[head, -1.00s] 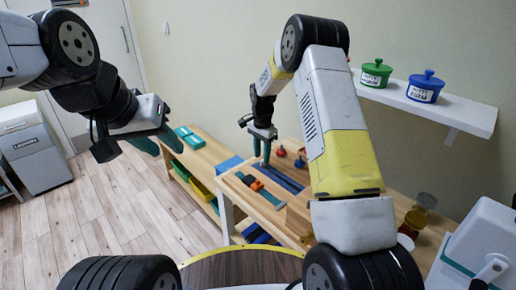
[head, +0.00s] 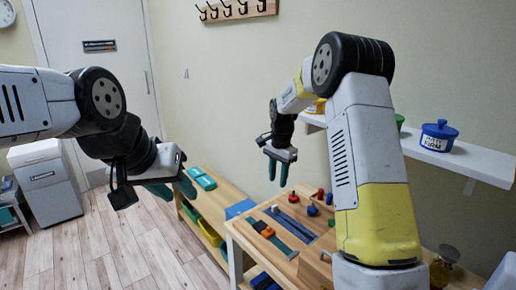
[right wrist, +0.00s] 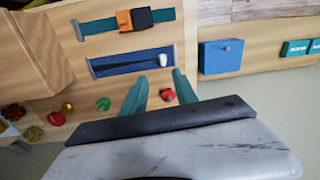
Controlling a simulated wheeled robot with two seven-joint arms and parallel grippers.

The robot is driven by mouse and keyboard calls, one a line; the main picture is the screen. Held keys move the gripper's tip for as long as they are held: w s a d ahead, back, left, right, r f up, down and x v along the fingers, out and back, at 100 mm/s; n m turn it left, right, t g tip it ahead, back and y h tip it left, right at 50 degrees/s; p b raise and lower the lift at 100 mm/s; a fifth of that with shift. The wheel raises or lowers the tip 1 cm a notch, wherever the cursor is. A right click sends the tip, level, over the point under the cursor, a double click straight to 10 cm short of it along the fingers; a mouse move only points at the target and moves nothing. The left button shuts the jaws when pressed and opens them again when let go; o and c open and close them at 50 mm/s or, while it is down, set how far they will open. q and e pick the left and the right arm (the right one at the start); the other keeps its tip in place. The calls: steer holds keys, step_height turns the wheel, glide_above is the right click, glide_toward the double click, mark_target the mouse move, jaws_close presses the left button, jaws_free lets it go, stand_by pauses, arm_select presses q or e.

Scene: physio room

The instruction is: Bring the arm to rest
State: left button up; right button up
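My right arm (head: 367,140) is bent, with its elbow high on the right of the head view. My right gripper (head: 277,172) hangs above the far edge of the wooden workbench (head: 245,236). Its two teal fingers are apart with nothing held; they also show in the right wrist view (right wrist: 159,95), over the bench top. My left arm (head: 40,100) reaches in from the left. My left gripper (head: 174,190) is over the floor, in front of the low wooden bench. Its teal fingers look apart and empty.
The bench top holds an orange-and-black block on a teal strap (head: 264,229), a blue strip (head: 290,222) and several coloured knobs. A wall shelf (head: 425,150) with a blue jar (head: 439,135) stands close to my right arm. The floor (head: 110,245) at left is clear.

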steer(key=s+d+r+n+t+y, duration=0.1)
steer(key=s+d+r+n+t, duration=0.25)
steer(key=s+r, duration=1.1)
steer(key=s+d+r+n+t+y, duration=0.1)
steer(key=s+n, duration=0.5)
steer(key=s, duration=1.2)
steer(key=shift+s+d+r+t, duration=0.15)
steer(key=shift+r+t, duration=0.4)
steer(key=shift+r, duration=0.35)
